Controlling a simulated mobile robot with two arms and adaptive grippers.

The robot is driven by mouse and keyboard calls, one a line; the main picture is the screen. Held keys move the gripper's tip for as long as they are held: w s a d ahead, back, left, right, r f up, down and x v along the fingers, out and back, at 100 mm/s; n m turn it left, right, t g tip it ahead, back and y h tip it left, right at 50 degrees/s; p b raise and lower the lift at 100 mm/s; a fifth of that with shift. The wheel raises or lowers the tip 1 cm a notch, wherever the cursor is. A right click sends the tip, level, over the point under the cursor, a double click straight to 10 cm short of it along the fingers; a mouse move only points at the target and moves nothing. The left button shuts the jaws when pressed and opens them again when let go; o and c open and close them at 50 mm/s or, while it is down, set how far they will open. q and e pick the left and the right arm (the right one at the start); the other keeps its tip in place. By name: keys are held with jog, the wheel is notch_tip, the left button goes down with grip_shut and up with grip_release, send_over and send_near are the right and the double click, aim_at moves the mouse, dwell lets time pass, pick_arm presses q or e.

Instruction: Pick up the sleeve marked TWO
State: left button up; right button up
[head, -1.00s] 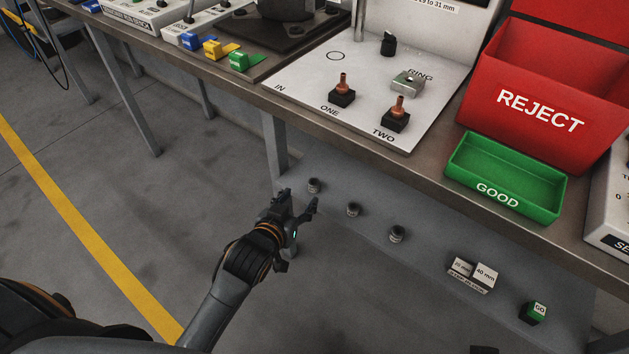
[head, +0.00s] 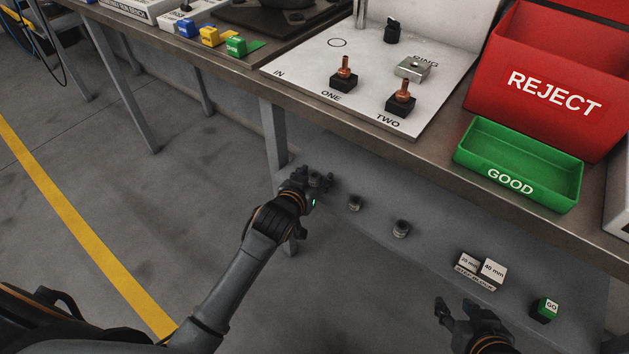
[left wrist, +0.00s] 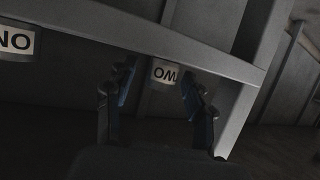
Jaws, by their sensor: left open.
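My left gripper (head: 320,182) is open at the leftmost spot of the row and largely hides what stands there. In the left wrist view, a white label (left wrist: 165,74) with upside-down letters, apparently TWO, shows between the open fingers (left wrist: 158,100). Another label (left wrist: 15,40), apparently ONE, is cut off at the left edge. My right gripper (head: 456,312) looks open and empty at the lower right.
The shelf also holds white gauge blocks (head: 481,270) and a green GO block (head: 545,308). Above are a red REJECT bin (head: 545,80) and green GOOD tray (head: 512,185).

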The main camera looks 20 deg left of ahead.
pick_arm(q)
jog(key=shift+w+f, duration=0.1)
jog(key=shift+w, duration=0.15)
grip_shut()
dwell(0.3)
